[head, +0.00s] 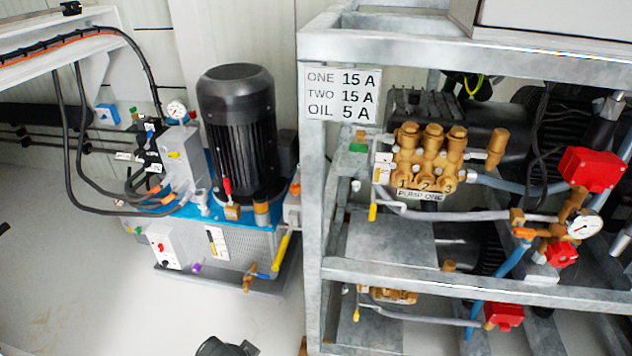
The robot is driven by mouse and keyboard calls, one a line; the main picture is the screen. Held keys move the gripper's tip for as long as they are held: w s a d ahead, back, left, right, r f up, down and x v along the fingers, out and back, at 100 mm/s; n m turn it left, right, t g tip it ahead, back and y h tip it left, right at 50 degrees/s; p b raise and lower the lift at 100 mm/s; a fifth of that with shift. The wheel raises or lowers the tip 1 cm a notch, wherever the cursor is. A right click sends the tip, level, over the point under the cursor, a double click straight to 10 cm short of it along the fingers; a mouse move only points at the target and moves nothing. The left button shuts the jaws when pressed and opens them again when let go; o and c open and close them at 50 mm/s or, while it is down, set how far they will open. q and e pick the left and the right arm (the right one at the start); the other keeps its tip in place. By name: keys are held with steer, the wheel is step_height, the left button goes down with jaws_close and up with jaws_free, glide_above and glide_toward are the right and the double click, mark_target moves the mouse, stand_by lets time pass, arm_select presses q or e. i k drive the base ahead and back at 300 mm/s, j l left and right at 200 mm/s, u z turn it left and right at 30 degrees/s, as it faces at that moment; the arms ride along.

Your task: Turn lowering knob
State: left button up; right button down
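The hydraulic power unit with a black motor (237,125) on a blue-topped grey tank (245,245) stands left of centre. No knob is legibly marked as the lowering knob. A red-handled knob (227,187) stands upright at the motor's foot, and a small purple knob (196,267) sits low on the tank front. A valve block (180,160) with a gauge and hoses is at the unit's left. A dark rounded part, apparently my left gripper (229,348), shows at the bottom edge, apart from the unit; its fingers cannot be made out. My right gripper is out of view.
A grey steel frame (313,220) with brass pumps (430,155), red boxes (590,169) and pipes fills the right side. Black hoses (72,165) hang at the left. A yellow handle (281,250) juts from the tank's right. The floor (70,290) at lower left is clear.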

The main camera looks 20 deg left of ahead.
mark_target(295, 187)
steer(key=u, duration=0.85)
